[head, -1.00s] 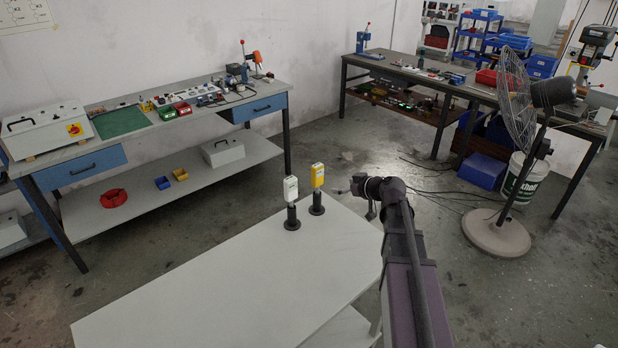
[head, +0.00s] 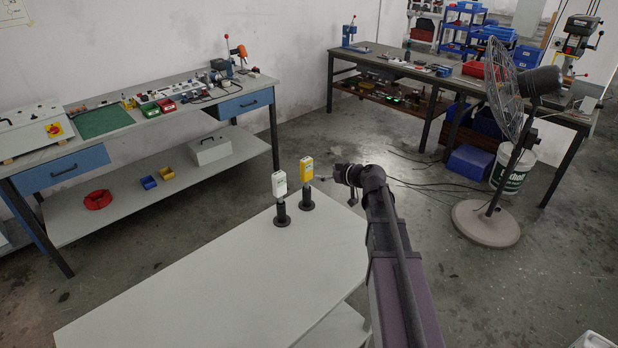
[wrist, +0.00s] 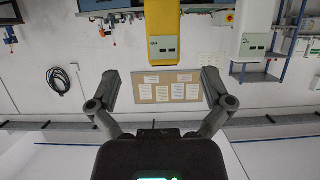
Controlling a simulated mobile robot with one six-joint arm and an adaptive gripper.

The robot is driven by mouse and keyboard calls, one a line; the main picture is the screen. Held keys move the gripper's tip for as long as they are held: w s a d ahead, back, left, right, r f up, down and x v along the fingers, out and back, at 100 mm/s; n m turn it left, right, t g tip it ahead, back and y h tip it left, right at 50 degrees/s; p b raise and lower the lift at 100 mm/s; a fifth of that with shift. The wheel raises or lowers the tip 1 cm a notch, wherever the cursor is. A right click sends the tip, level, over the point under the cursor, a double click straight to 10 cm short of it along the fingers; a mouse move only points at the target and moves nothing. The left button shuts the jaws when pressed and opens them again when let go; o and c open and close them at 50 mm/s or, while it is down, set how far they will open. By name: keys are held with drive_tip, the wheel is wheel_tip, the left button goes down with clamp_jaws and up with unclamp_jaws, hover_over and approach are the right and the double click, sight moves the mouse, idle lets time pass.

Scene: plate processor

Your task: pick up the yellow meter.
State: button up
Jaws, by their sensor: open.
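The yellow meter (head: 306,168) stands upright on a black stand (head: 307,200) at the far end of the white table (head: 250,270). A white meter (head: 279,184) stands on its own black stand just left of it. My gripper (head: 325,178) is just right of the yellow meter in the head view, its fingers small and hard to make out. In the wrist view my gripper (wrist: 158,90) is open and empty. There the yellow meter (wrist: 163,30) is beyond the fingertips at the top centre, and the white meter (wrist: 256,30) is to its right.
A workbench (head: 150,105) with small parts stands at the left wall. Another bench (head: 420,72) is at the back right, with a standing fan (head: 505,90) before it. The near table top is bare.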

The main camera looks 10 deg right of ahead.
sight(310, 172)
drive_tip(key=shift+b+x, duration=0.7)
drive_tip(key=shift+x, duration=1.7)
drive_tip(key=b+x, duration=0.2)
drive_tip(key=x, duration=0.2)
drive_tip(key=shift+a+f, duration=0.15)
drive_tip(key=shift+f, duration=0.05)
drive_tip(key=shift+w+a+f, duration=0.1)
drive_tip(key=shift+w+a, duration=0.2)
drive_tip(key=shift+w, duration=0.05)
drive_tip(key=c, duration=1.2)
